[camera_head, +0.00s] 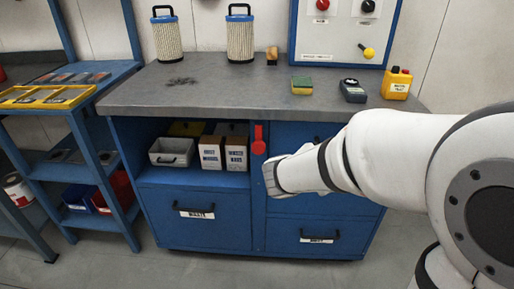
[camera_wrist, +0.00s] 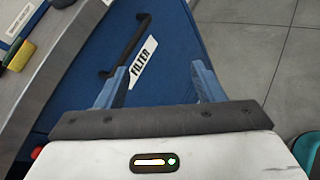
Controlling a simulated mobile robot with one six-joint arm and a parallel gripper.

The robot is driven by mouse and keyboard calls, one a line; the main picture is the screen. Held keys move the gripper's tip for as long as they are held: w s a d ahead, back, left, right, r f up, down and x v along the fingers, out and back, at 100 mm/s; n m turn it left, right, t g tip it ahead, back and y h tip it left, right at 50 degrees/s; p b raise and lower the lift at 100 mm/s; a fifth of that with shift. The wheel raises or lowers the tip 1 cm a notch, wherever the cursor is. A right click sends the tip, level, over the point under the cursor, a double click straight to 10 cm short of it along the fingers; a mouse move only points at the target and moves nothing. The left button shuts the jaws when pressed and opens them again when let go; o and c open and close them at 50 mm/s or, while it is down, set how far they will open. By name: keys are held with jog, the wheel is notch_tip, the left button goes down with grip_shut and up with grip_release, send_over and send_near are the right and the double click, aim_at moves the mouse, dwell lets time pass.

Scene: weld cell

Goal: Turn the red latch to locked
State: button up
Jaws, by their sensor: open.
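The red latch (camera_head: 259,140) is mounted on the blue upright between the open shelf bay and the right-hand drawers of the workbench. Its narrow part points up and its wider part hangs below. My gripper (camera_head: 270,180) is below and close to the latch in the head view; its fingers are hard to make out there. In the wrist view my gripper (camera_wrist: 158,82) is open with nothing between its two blue fingers, over a blue drawer front labelled FILTER (camera_wrist: 142,62). A small red patch (camera_wrist: 36,152) at the left edge may be part of the latch.
A black drawer handle (camera_wrist: 125,45) stands out near the left finger. The shelf bay holds a grey bin (camera_head: 171,152) and white-and-brown boxes (camera_head: 211,152). On the benchtop (camera_head: 225,90) are a sponge (camera_head: 302,86), a black meter (camera_head: 352,90) and a yellow container (camera_head: 397,84).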

jog(key=w+a+f+n+t+y+b, duration=0.2)
jog(key=w+a+f+n+t+b, duration=0.25)
jog(key=a+f+n, duration=0.35)
jog(key=n+t+y+b, duration=0.3)
jog(key=n+t+y, duration=0.1)
jog(key=n+y, duration=0.25)
send_near(258, 150)
jog(key=w, duration=0.1)
jog(key=shift+n+h, duration=0.25)
jog(key=shift+h, duration=0.2)
jog(key=shift+w+d+b, duration=0.1)
jog(key=shift+w+b, duration=0.85)
jog(key=shift+w, duration=2.8)
